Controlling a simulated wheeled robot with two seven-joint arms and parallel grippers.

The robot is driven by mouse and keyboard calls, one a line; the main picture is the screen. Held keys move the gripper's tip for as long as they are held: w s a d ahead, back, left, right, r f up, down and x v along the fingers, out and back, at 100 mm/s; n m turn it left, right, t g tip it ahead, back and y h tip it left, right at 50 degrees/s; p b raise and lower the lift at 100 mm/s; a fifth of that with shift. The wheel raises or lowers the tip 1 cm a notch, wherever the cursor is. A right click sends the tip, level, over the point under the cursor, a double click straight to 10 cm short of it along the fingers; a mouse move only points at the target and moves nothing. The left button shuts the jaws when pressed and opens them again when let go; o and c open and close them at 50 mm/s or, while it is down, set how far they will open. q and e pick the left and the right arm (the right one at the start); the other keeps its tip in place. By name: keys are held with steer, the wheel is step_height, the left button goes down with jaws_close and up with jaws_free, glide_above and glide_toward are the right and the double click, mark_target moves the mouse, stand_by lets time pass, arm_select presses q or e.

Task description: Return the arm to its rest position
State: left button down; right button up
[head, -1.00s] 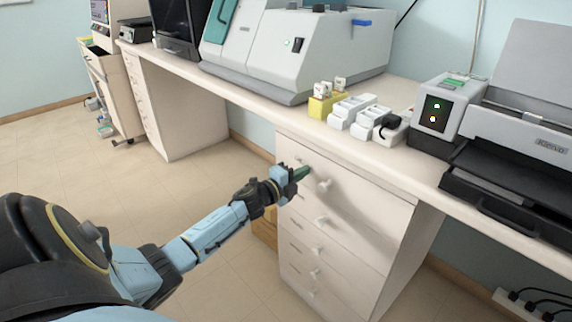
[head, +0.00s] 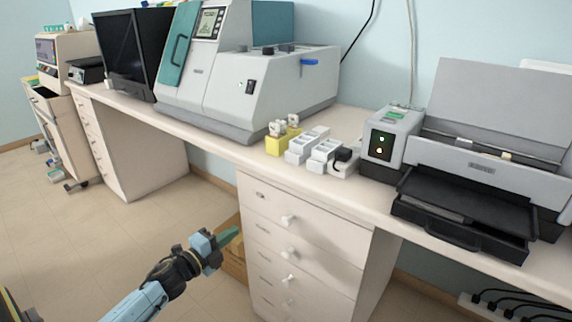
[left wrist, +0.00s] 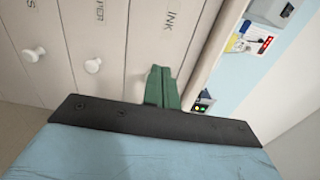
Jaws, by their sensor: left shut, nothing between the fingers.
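My left gripper (head: 229,235) is in the lower left of the head view, in front of the drawer unit (head: 300,232). Its green fingers are together with nothing between them, and they also show in the left wrist view (left wrist: 162,88). The fingertips are apart from the drawers, to the left of the top drawer's round knob (head: 288,219). The drawers look closed. In the left wrist view, white knobs (left wrist: 93,66) and drawer labels, one reading INK, lie beyond the fingers. My right gripper is not in view.
The bench (head: 228,148) carries a large grey machine (head: 262,85), a yellow block (head: 277,146), white socket blocks (head: 300,150), a small box with lights (head: 388,143) and a printer (head: 470,165). A cardboard box (head: 234,262) stands beside the drawers. Open floor lies at left.

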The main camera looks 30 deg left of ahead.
arm_select(q)
steer(key=shift+f, duration=0.1)
